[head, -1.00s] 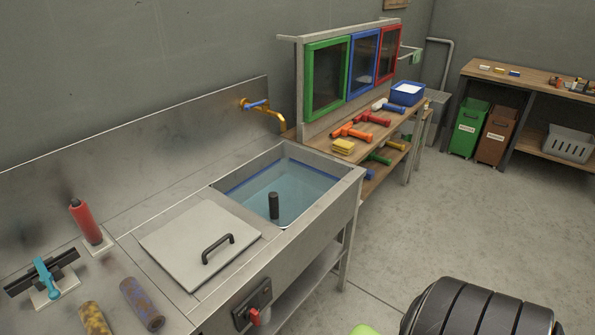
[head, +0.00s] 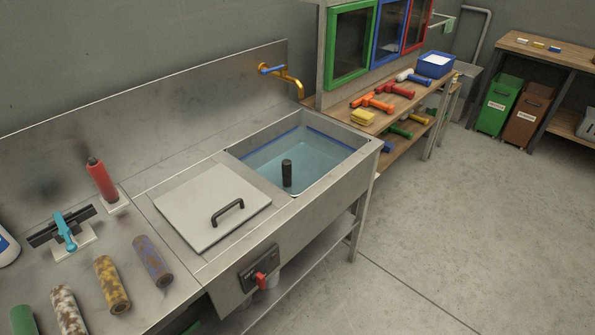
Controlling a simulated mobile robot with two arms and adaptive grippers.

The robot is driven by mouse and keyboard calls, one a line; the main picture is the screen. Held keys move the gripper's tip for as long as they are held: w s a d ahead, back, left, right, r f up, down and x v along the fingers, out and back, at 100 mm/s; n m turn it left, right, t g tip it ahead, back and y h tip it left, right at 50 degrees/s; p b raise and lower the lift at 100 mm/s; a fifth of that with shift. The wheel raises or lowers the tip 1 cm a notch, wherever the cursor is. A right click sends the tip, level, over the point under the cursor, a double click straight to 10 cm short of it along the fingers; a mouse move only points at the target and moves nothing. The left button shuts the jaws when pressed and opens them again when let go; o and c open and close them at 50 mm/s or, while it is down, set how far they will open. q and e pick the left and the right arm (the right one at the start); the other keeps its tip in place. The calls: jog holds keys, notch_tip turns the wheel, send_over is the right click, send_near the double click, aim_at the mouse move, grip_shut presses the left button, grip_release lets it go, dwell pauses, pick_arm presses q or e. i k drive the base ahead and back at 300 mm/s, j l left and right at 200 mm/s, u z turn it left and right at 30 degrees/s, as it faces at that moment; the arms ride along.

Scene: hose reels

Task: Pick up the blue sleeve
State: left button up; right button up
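A blue sleeve (head: 152,261), a short cylinder blotched with brown stains, lies on the metal counter at the lower left of the head view. It is the rightmost of a row of sleeves and lies near the front of the counter. Next to it on the left lies a yellow sleeve with brown stains (head: 112,285). Neither of my grippers is in view, and nothing is touching the blue sleeve.
A white-and-brown sleeve (head: 69,311) and a green one (head: 22,320) lie further left. A lid (head: 205,205) adjoins the water basin (head: 313,152). The floor at right is clear.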

aim_at(162, 276)
jog(key=u, duration=1.15)
